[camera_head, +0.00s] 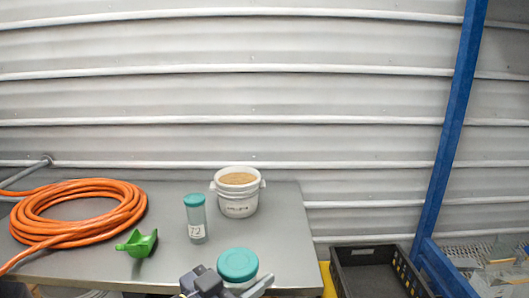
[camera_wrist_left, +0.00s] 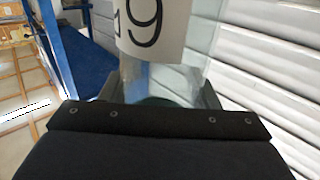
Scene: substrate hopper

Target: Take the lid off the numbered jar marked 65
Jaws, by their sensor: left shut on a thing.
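My left gripper (camera_head: 235,286) is at the bottom centre of the head view, shut on a clear jar with a teal lid (camera_head: 238,264). The lid is on top and looks close to the camera; most of the jar's body is hidden there. In the left wrist view the jar (camera_wrist_left: 150,75) stands between the fingers, with a white label (camera_wrist_left: 152,28). A cut-off mark and a digit like a 9, or a 6 upside down, show on it. Another teal-lidded jar (camera_head: 195,218), its label seeming to read 72, stands upright on the table. My right gripper is not in view.
The grey table (camera_head: 170,262) holds a coiled orange hose (camera_head: 130,215), a green scoop (camera_head: 137,243) and a white bucket (camera_head: 238,207) of brown substrate. A black crate (camera_head: 337,272) stands right of the table, beside a blue post (camera_head: 450,120). The table's right part is clear.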

